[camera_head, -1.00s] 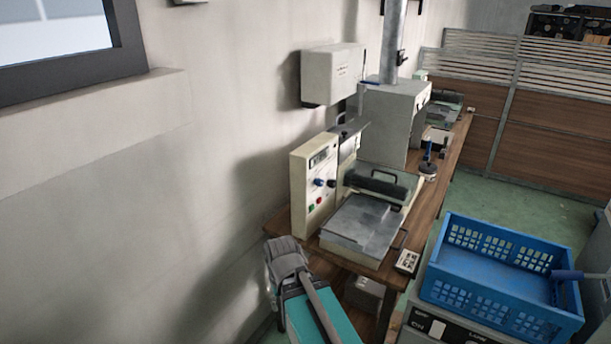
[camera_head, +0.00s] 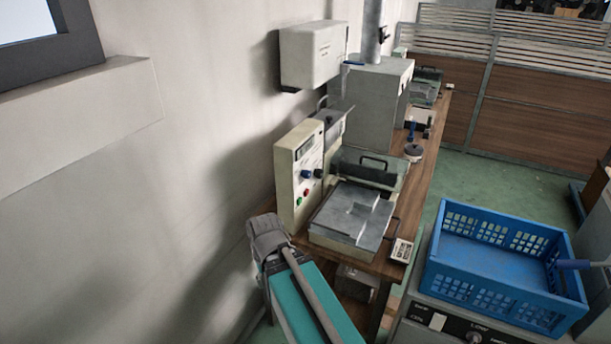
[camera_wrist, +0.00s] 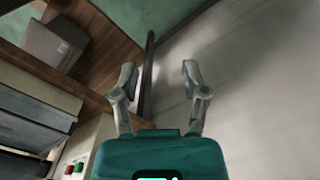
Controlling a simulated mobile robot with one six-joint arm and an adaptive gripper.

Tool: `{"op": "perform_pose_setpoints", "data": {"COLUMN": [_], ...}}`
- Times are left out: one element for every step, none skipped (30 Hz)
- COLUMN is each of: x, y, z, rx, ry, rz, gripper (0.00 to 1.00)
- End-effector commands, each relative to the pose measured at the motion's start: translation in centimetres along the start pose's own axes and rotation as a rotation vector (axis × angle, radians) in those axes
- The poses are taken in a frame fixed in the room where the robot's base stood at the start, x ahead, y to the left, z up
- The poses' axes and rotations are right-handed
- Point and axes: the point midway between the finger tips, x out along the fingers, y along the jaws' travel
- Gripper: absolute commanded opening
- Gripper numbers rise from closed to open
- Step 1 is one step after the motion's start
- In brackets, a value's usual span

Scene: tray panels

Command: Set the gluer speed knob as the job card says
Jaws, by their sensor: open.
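The gluer's cream control panel (camera_head: 297,180) stands upright at the near end of the bench, against the wall. The knob pointers and markings are too small to read. A small card or label plate (camera_head: 402,250) lies at the bench's front edge; its text is unreadable. In the wrist view my gripper (camera_wrist: 160,78) is open and empty, its fingers apart. The red and green buttons (camera_wrist: 73,168) show at that view's lower left, away from the fingers.
The gluer's grey metal plate (camera_head: 352,214) lies beside the panel on the wooden bench (camera_head: 418,190). A blue crate (camera_head: 490,292) sits on a machine at the right. The wall (camera_head: 170,200) is close on the left. Green floor (camera_head: 480,190) is open beyond the crate.

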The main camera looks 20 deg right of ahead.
Motion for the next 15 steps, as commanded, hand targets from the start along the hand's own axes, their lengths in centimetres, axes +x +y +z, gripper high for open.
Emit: {"op": "perform_pose_setpoints", "data": {"x": [0.0, 0.0, 0.0, 0.1, 0.1, 0.1, 0.2, 0.2, 0.3, 0.4, 0.5, 0.6, 0.6, 0.7, 0.8], "y": [0.0, 0.0, 0.0, 0.0, 0.1, 0.1, 0.1, 0.2, 0.3, 1.0, 1.3, 1.5, 1.7, 1.8, 2.1], "z": [0.0, 0.0, -0.1, -0.1, -0.2, -0.3, -0.4, -0.6, -0.8, -1.1, -1.3, -1.7, -2.0, -2.4, -2.9], "rx": [0.000, 0.000, -0.001, -0.003, -0.005, -0.009, -0.013, -0.019, -0.028, -0.032, -0.040, -0.054, -0.067, -0.081, -0.100], "ry": [0.000, 0.000, 0.000, 0.001, 0.001, 0.002, 0.003, 0.005, 0.008, 0.011, 0.014, 0.021, 0.027, 0.035, 0.048], "rz": [0.000, -0.001, -0.003, -0.006, -0.010, -0.018, -0.026, -0.035, -0.052, -0.066, -0.083, -0.108, -0.130, -0.154, -0.187], "gripper": [0.65, 0.70, 0.76, 0.76, 0.76, 0.76, 0.76, 0.76, 0.76, 0.76, 0.76, 0.76, 0.76, 0.76, 0.76]}}
